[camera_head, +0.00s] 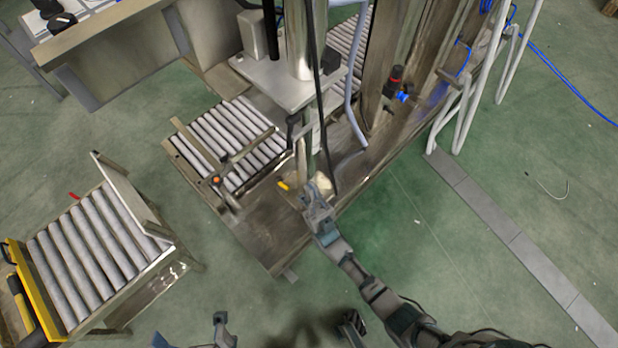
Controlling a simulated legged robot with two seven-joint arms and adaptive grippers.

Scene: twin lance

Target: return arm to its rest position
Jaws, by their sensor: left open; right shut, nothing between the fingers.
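My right arm comes in from the lower right. Its gripper (315,197) is shut and empty, in front of the machine's vertical post and over the near edge of its base. I cannot tell whether it touches anything there. Grey finger parts of my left gripper (286,329) show at the bottom edge. It is open with nothing seen between the fingers; most of it and the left arm are cut off by the frame.
A machine with a roller bed (228,140) and metal column (300,45) stands ahead. A separate roller conveyor (95,245) is at the lower left. White tube frames (490,80) and a grey floor strip (510,240) lie right. Green floor between is clear.

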